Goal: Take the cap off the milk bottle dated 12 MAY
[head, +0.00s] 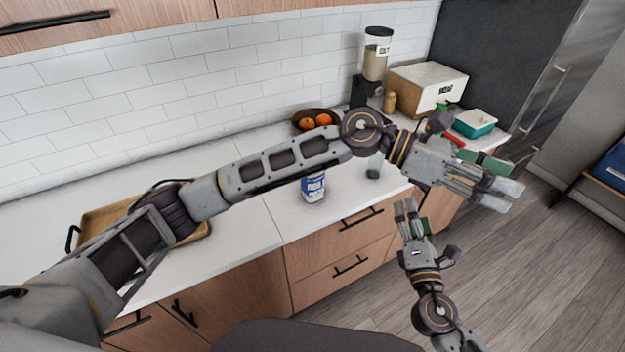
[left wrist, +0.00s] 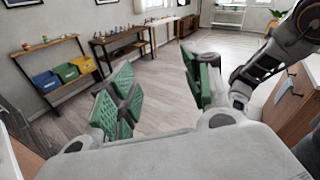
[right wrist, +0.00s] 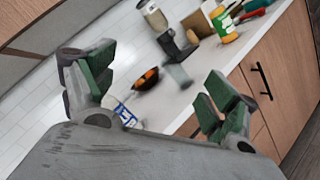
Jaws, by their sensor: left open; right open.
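A white bottle with a blue label (head: 313,188) stands on the counter, below my left forearm in the head view. Its top is hidden by that arm, and I cannot read a date. In the right wrist view the same blue label (right wrist: 125,115) shows partly behind my finger. My left gripper (head: 505,183) is open and empty, out past the counter's front edge, well right of the bottle. My right gripper (head: 411,207) is open and empty in front of the drawers, right of the bottle and apart from it.
A clear greenish glass (head: 375,166) stands right of the bottle. Behind are a fruit bowl (head: 302,119), a jar of grain (head: 376,55), a bread box (head: 430,80) and a teal container (head: 474,124). A wooden tray (head: 95,222) lies at left. A yellow-and-green container (right wrist: 223,24) shows in the right wrist view.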

